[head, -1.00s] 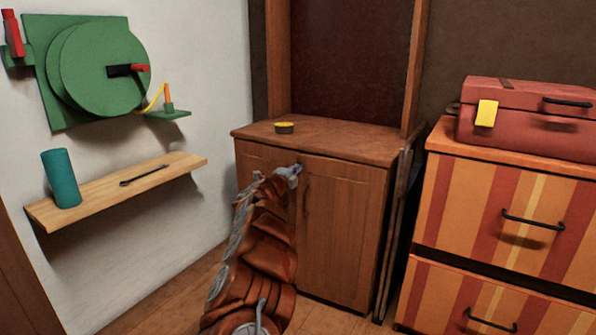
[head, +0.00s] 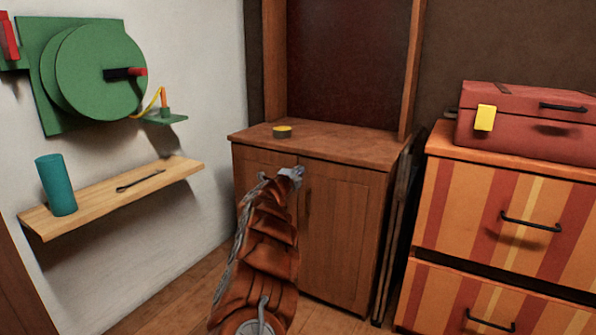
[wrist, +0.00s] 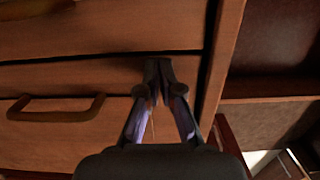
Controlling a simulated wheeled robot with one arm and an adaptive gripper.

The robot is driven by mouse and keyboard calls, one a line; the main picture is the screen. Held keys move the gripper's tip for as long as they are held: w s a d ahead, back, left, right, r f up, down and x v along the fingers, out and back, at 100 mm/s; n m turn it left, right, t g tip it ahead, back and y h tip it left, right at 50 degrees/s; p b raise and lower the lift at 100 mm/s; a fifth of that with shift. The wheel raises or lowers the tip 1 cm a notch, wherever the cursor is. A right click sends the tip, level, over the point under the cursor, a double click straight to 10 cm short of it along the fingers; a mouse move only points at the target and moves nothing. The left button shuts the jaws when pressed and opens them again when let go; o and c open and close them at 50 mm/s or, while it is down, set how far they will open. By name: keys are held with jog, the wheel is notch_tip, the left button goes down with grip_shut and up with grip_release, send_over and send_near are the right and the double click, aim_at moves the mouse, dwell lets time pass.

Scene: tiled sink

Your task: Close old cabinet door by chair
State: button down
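A brown wooden cabinet (head: 262,222) with two doors stands against the back wall in the head view. Its right door (head: 340,235) looks flush with the front, and a dark handle (head: 308,202) shows near the middle seam. My gripper (head: 298,172) is at the upper middle of the doors, just under the top edge. In the wrist view the view is turned sideways, and my fingers (wrist: 158,72) meet at their tips beside the door seam, with nothing seen between them. A door handle (wrist: 57,110) lies to their left. Contact with the wood cannot be told. I see no clear chair.
A striped drawer unit (head: 490,205) with a red case (head: 525,125) on it stands at the right. Dark thin panels (head: 398,230) fill the gap beside the cabinet. A wooden wall shelf (head: 115,193) holds a teal cylinder (head: 55,185). A yellow-topped tin (head: 282,131) sits on the cabinet.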

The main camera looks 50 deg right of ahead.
jog(key=w+p+v, duration=0.1)
jog(key=v, duration=1.2)
jog(key=shift+a+p, duration=0.4)
jog(key=shift+a, duration=0.15)
